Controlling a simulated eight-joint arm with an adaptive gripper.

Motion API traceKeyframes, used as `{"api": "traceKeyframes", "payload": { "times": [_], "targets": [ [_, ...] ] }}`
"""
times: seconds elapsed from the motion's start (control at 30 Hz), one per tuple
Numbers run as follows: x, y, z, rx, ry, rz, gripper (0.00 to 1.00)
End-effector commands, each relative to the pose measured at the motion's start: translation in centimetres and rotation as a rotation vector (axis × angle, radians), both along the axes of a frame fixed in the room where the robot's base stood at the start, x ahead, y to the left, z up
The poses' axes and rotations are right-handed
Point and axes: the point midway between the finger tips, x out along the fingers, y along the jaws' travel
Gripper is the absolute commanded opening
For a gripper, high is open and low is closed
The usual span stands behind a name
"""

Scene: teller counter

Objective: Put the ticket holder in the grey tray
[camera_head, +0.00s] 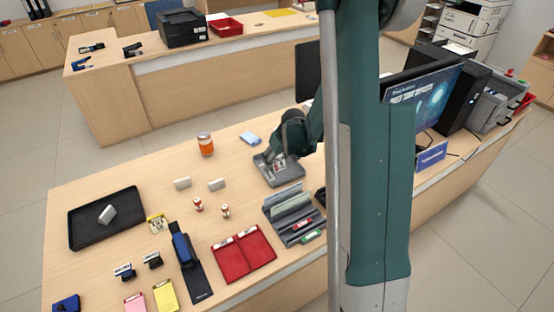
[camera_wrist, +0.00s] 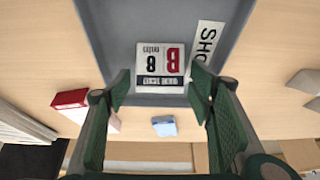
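The grey tray (camera_head: 291,180) lies on the counter under my gripper (camera_head: 270,160), and its grey floor and rim (camera_wrist: 115,30) fill the upper wrist view. A white printed piece (camera_wrist: 160,60) with a red B and a black 8 lies in the tray; it appears to be the ticket holder. In the wrist view my gripper (camera_wrist: 160,88) has its green fingers spread, one on each side of this piece, with gaps between. They look empty. Whether the piece touches the tray floor all round cannot be told. In the head view my gripper partly hides the tray.
A white strip with black letters (camera_wrist: 207,45) is on the tray's right side. A light blue pack (camera_head: 250,138) lies behind the tray. A grey sorter (camera_head: 290,205) is close in front. An orange jar (camera_head: 205,145) and a black tray (camera_head: 80,232) are to the left.

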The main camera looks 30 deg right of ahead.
Motion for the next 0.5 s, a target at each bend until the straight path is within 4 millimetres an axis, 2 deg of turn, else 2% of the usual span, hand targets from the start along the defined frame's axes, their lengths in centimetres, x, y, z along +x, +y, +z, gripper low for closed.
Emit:
{"api": "traceKeyframes", "payload": {
  "times": [0.5],
  "targets": [
    [0.00,0.00,0.44,0.000,0.000,0.000,0.53]
  ]
}}
